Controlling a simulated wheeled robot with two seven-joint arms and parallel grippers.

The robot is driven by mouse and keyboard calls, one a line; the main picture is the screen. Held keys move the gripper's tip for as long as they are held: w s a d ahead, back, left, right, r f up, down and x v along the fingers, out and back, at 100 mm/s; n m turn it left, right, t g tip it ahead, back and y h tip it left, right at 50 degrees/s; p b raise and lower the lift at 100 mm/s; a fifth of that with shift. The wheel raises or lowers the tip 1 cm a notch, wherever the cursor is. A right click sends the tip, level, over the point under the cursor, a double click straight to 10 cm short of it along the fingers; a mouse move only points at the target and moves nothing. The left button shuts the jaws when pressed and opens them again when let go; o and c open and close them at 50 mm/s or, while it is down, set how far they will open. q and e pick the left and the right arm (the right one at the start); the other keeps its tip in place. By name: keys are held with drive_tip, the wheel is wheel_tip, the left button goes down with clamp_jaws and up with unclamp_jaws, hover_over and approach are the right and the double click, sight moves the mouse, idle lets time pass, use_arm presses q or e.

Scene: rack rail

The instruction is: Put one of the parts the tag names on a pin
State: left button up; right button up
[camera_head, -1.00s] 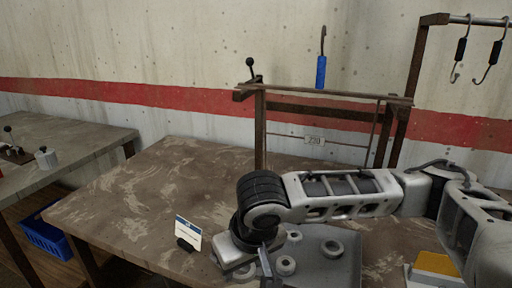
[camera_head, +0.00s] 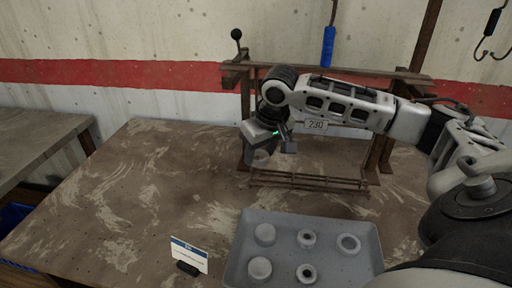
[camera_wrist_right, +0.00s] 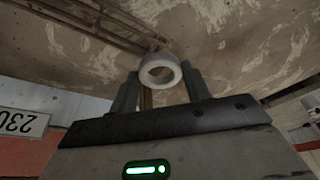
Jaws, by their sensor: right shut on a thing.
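My right gripper (camera_head: 275,148) is beside the rack's left upright, above the table. In the right wrist view, the gripper (camera_wrist_right: 160,84) is shut on a pale grey ring-shaped part (camera_wrist_right: 159,70), whose hole faces the camera. The tray (camera_head: 285,250) holds several grey round parts, some solid-looking and some with holes. The tag (camera_head: 189,253) is a white card with a blue top band on a dark stand; its text is too small to read. The brown rack (camera_head: 246,115) carries a plate reading "230" (camera_head: 315,125). I cannot make out a pin near the held part. My left gripper is not in view.
A low brown rail frame (camera_head: 310,181) runs along the rack's front foot. Another table (camera_head: 40,142) stands at the left. The left part of the main table is clear.

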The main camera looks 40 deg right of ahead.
sight(261, 172)
drive_tip(key=shift+w+d+f, duration=0.25)
drive_tip(key=shift+d+f, duration=0.05)
drive_tip(key=shift+f, duration=0.3)
drive_tip(key=shift+w+d+f, duration=0.2)
drive_tip(key=shift+d+f, duration=0.05)
drive_tip(key=shift+f, duration=0.4)
drive_tip(key=shift+w+d+f, duration=0.25)
drive_tip(key=shift+d+f, duration=0.05)
drive_tip(key=shift+f, duration=0.3)
drive_tip(key=shift+s+f, duration=0.1)
drive_tip(key=shift+f, duration=0.25)
drive_tip(key=shift+f, duration=1.1)
drive_tip(key=o, duration=1)
drive_tip(key=shift+o, duration=0.2)
